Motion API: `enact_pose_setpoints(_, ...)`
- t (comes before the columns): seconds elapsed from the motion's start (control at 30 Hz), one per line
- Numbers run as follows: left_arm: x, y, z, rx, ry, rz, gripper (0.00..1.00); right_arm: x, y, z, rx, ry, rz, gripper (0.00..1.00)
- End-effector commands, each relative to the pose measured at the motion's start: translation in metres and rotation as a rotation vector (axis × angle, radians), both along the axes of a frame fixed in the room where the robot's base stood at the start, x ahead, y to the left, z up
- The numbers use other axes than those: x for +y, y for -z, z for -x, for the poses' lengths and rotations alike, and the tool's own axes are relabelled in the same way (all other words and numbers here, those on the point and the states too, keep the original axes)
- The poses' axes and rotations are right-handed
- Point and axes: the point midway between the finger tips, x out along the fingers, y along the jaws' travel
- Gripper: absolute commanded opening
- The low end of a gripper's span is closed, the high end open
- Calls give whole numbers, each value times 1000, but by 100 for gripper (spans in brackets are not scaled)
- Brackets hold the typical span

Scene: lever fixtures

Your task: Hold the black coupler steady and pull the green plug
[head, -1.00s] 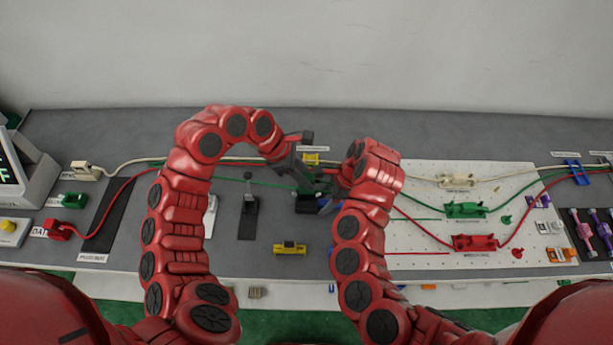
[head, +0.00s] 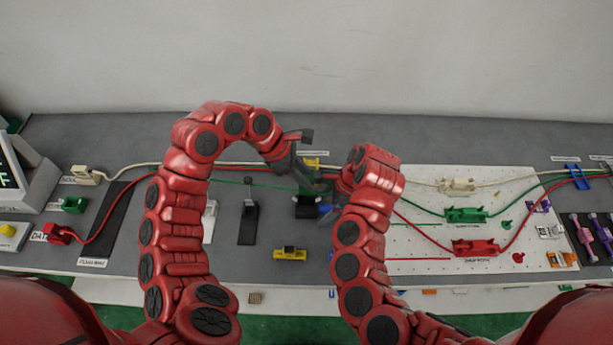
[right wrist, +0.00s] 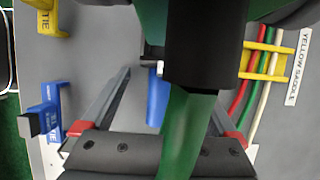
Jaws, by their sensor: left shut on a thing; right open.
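The black coupler (right wrist: 205,45) is a dark cylinder at the top middle of the right wrist view. The green plug (right wrist: 188,135) runs from it toward the camera. My left gripper (head: 309,182) is shut on the black coupler above the middle of the bench; the grip itself is mostly hidden in the head view. My right gripper (right wrist: 167,84) is open, its grey fingers on either side of the green plug, with no clear contact. In the head view the right gripper is largely hidden behind its own red arm.
A yellow saddle (right wrist: 262,60) holds red, green and white cables beside the right gripper. A blue clip (right wrist: 157,100) lies below the fingers. A yellow clip (head: 290,253) sits near the bench front. A white pegboard (head: 420,265) with coloured holders stands right.

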Motion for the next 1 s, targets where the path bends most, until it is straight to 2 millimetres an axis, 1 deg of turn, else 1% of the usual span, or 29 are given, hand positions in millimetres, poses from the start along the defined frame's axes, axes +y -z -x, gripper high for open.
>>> enact_pose_setpoints(0.1, 0, 0, 0, 0, 0, 0, 0, -1, -3, 0, -1, 0, 0, 94)
enact_pose_setpoints(0.2, 0, 0, 0, 0, 0, 0, 0, -5, -13, -1, -1, 2, -1, 94)
enact_pose_setpoints(0.27, 0, 0, 0, 0, 0, 0, 0, -16, -11, 0, 2, 5, -3, 94)
enact_pose_setpoints(0.5, 0, 0, 0, 0, 0, 0, 0, -70, -11, 0, 1, 6, -1, 94)
enact_pose_setpoints(0.7, 0, 0, 0, 0, 0, 0, 0, -106, -11, -1, 0, 4, 0, 94)
enact_pose_setpoints(0.83, 0, 0, 0, 0, 0, 0, 0, -119, -11, 0, 0, 1, 0, 94)
enact_pose_setpoints(1.0, 0, 0, 0, 0, 0, 0, 0, -125, -10, 0, 1, 0, 0, 94)
